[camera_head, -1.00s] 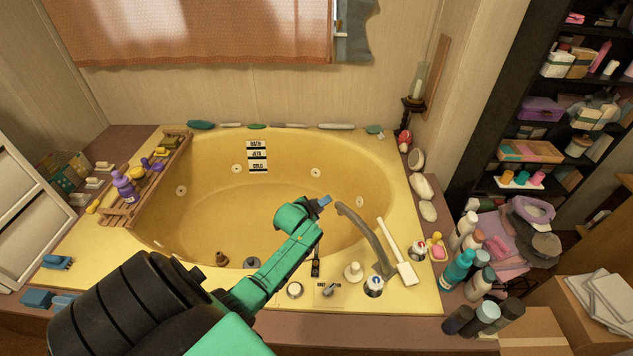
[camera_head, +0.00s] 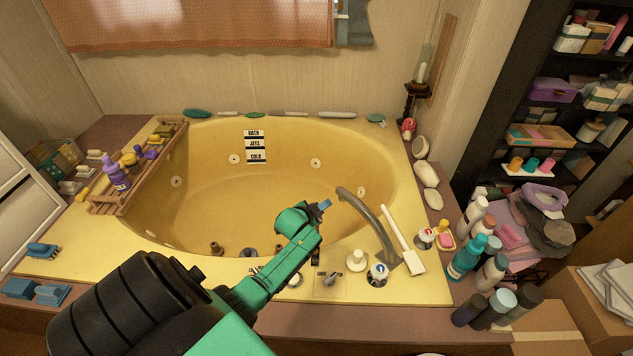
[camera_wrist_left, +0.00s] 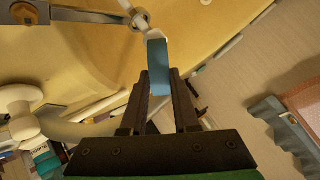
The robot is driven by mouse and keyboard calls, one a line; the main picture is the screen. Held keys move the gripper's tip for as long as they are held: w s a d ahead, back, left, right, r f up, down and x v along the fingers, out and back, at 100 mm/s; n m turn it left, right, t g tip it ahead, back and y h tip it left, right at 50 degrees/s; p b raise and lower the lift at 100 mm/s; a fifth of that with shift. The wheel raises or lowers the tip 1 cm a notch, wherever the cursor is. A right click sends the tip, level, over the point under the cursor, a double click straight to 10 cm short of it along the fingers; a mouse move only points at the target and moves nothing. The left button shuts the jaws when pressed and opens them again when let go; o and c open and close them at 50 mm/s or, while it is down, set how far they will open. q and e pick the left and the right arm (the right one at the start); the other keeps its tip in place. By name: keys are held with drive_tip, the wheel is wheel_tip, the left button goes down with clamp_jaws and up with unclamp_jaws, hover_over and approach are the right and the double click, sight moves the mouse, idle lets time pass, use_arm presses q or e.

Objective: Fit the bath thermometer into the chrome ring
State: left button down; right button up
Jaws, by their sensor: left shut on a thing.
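The bath thermometer is a blue bar with a pale end. It shows between the fingers in the left wrist view (camera_wrist_left: 158,72), and its blue end shows in the head view (camera_head: 325,204). My left gripper (camera_wrist_left: 160,95) is shut on it, above the near right part of the tub. In the left wrist view the chrome ring (camera_wrist_left: 133,21) is at the end of a chrome rod, just beyond the thermometer's pale end. I cannot tell whether they touch. In the head view I cannot make out the ring near my arm. My right gripper is not in view.
The curved spout (camera_head: 372,222) and a white-handled brush (camera_head: 403,240) are right of my gripper. Knobs (camera_head: 377,274) line the front rim. A wooden rack (camera_head: 150,170) spans the tub's left end. Bottles (camera_head: 468,258) crowd the right side. The tub's middle (camera_head: 230,205) is clear.

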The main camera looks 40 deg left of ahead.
use_arm(q)
drive_tip(key=shift+f+b, duration=1.05)
drive_tip(key=shift+f, duration=0.55)
drive_tip(key=c, duration=0.6)
unclamp_jaws()
drive_tip(key=p+v, duration=0.5)
drive_tip(key=v, duration=0.9)
drive_tip(key=shift+s+r, duration=0.2)
drive_tip(key=shift+r, duration=0.05)
